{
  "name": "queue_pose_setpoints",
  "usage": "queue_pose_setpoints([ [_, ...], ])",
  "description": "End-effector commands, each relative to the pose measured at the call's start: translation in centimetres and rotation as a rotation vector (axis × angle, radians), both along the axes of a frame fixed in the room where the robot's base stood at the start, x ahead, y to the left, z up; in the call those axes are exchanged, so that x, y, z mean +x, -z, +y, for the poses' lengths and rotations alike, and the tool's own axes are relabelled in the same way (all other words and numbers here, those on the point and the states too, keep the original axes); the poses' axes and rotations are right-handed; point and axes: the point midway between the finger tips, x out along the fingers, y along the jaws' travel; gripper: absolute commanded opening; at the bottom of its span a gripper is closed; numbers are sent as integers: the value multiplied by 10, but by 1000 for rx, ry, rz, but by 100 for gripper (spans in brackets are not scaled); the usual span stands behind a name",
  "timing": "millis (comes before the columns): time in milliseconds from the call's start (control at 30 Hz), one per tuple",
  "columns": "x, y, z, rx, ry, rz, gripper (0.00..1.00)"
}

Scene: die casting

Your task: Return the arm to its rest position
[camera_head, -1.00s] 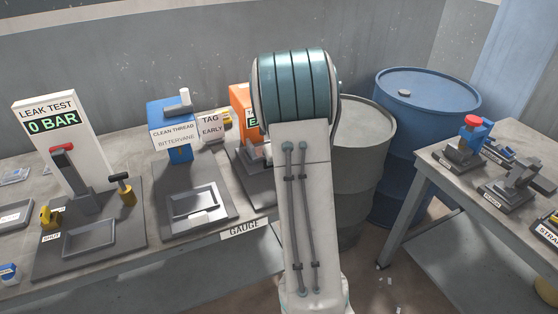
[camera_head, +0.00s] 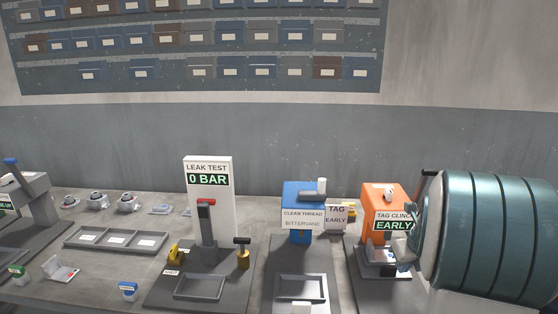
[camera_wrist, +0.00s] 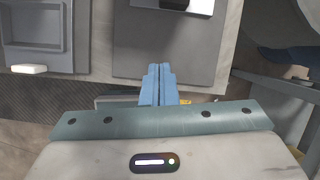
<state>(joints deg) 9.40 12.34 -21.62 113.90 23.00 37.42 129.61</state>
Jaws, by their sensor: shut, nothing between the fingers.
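My gripper (camera_wrist: 158,88) shows in the wrist view as two blue fingers pressed together, with nothing between them. It is over the front edge of the gauge bench, with a grey base plate (camera_wrist: 165,62) beyond the fingertips. In the head view my arm's teal joint fills the lower right, and I cannot make out the fingers there.
The bench carries a leak test stand (camera_head: 208,222) reading 0 BAR, a blue clean thread station (camera_head: 303,193) and an orange tag clinch station (camera_head: 383,205) reading EARLY. A parts tray (camera_head: 116,239) lies left. A white block (camera_wrist: 29,69) shows in the wrist view.

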Motion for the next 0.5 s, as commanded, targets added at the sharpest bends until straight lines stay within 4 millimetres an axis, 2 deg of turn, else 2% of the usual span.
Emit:
queue_pose_setpoints([
  [200, -30, -22, 63, -147, -568, 6, 0],
  [500, -87, -41, 136, -400, -1398, -1, 0],
])
